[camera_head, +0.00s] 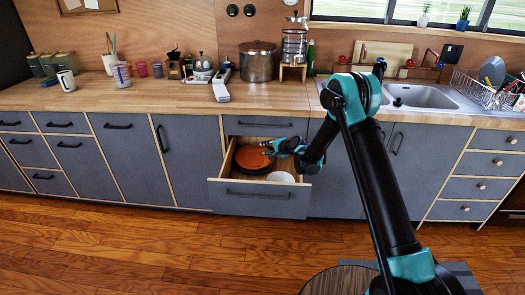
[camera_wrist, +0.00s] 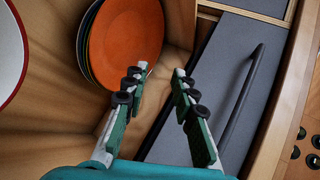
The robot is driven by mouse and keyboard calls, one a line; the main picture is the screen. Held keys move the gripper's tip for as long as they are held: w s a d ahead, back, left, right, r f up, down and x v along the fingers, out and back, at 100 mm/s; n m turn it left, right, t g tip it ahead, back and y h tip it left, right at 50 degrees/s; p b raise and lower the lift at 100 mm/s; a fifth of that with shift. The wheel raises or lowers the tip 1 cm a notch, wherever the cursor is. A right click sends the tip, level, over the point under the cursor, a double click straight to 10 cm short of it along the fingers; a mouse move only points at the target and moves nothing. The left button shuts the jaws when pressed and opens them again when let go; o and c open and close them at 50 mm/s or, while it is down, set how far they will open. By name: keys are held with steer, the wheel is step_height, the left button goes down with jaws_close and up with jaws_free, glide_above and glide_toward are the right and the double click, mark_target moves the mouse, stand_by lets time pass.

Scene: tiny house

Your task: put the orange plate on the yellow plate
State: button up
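The orange plate (camera_head: 252,159) lies in an open drawer, on top of a stack with dark rims. In the wrist view the orange plate (camera_wrist: 124,38) fills the upper left middle. My gripper (camera_head: 268,148) is at the drawer, right by the plate. In the wrist view my gripper (camera_wrist: 160,75) is open with nothing between its fingers. Its left fingertip overlaps the plate's lower right edge in the picture; I cannot tell if they touch. No yellow plate can be made out in either view.
The open drawer (camera_head: 258,203) also holds a white dish (camera_head: 280,177), red-rimmed in the wrist view (camera_wrist: 8,55). Above is a wooden counter (camera_head: 170,96) with a pot (camera_head: 258,62), a sink (camera_head: 420,96) and a dish rack (camera_head: 488,92).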

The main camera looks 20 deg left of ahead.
steer(key=s+d+r+n+h, duration=0.15)
steer(key=s+d+r, duration=0.35)
steer(key=d, duration=0.5)
steer(key=s+d+r+n+h, duration=0.15)
steer(key=s+d+r, duration=0.35)
steer(key=d, duration=0.5)
steer(key=s+d+r+n+h, duration=0.15)
steer(key=s+d+r, duration=0.35)
steer(key=d, duration=0.5)
steer(key=s+d+f+n+g+h, duration=0.1)
steer(key=s+d+f+h, duration=0.1)
steer(key=s+d, duration=0.8)
steer(key=s+d+f+g+h, duration=0.1)
steer(key=s+d+f+h, duration=0.1)
steer(key=s+d, duration=0.8)
steer(key=s+h, duration=0.1)
steer(key=s, duration=0.5)
steer(key=shift+d+n+h, duration=0.35)
steer(key=shift+d, duration=0.05)
steer(key=shift+w, duration=0.1)
steer(key=shift+c, duration=0.3)
